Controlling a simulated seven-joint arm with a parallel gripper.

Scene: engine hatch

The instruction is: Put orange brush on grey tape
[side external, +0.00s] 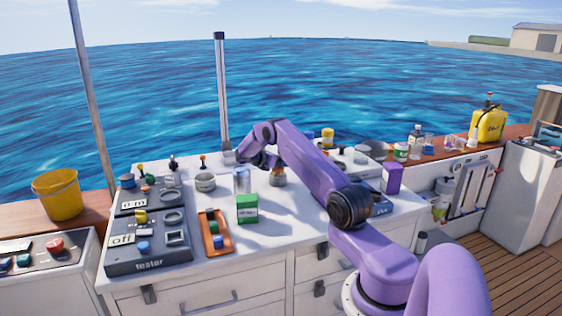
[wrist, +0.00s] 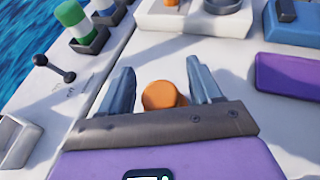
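An orange round-topped thing, which I take for the orange brush (wrist: 160,95), shows between the two fingers of my gripper (wrist: 158,88) in the wrist view. The fingers are spread apart with a gap visible on each side of it. In the side view the orange brush (side external: 278,179) stands on the white worktop, just below and right of my gripper (side external: 264,163), partly hidden by the arm. A short grey round thing, likely the grey tape (side external: 205,182), sits on the worktop to the left. Its details are too small to tell.
A silver can (side external: 241,180) and a green box (side external: 247,208) stand between the grey tape and the brush. An orange tray (side external: 207,243) with small blocks lies in front.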

